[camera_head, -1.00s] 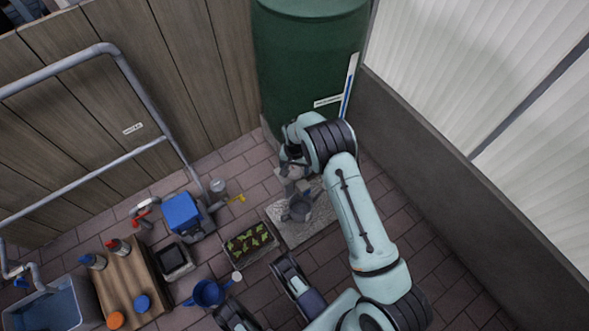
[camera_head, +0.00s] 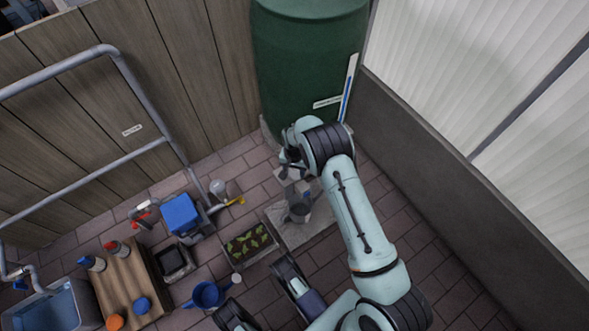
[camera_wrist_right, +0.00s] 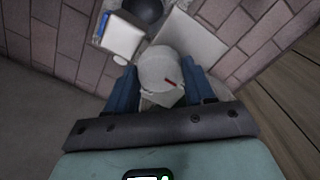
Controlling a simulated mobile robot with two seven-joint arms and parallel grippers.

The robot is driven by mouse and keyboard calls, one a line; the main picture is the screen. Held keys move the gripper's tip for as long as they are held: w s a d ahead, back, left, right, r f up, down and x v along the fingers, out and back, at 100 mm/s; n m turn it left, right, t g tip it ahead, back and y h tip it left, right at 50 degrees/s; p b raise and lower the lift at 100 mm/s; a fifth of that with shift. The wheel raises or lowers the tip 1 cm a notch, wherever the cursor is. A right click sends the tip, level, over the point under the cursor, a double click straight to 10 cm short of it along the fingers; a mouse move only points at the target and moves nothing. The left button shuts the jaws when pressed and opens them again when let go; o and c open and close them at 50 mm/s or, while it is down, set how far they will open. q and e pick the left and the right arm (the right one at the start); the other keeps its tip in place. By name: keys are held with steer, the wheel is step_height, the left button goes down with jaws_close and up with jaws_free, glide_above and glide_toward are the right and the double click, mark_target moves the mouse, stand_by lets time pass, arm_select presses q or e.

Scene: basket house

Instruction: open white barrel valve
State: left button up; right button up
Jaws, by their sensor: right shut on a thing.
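The green barrel (camera_head: 308,70) stands in the corner between the wooden fence and the grey wall. My right gripper (camera_head: 287,163) is low at its front foot, and my arm hides part of the barrel. In the right wrist view my right gripper (camera_wrist_right: 160,88) has its two blue fingers on either side of a round white valve knob (camera_wrist_right: 160,66) with a small red mark, and is shut on it. How far the valve is turned cannot be told.
A grey bucket (camera_head: 299,211) stands on a pale slab (camera_head: 305,233) below the gripper. A planter (camera_head: 249,245), a blue watering can (camera_head: 208,294) and a wooden crate (camera_head: 128,283) are to the left. The grey wall (camera_head: 430,160) is close on the right.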

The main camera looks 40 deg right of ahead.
steer(key=m, duration=0.3)
steer(key=shift+m+p, duration=0.3)
steer(key=m, duration=0.4)
steer(key=shift+m, duration=0.3)
steer(key=m, duration=0.4)
arm_select(q)
steer(key=shift+w+r+t, duration=0.3)
steer(key=shift+w+r, duration=0.05)
steer(key=shift+w, duration=0.45)
arm_select(e)
steer(key=m, duration=0.5)
steer(key=o, duration=1)
steer(key=shift+o, duration=0.2)
steer(key=shift+r, duration=0.1)
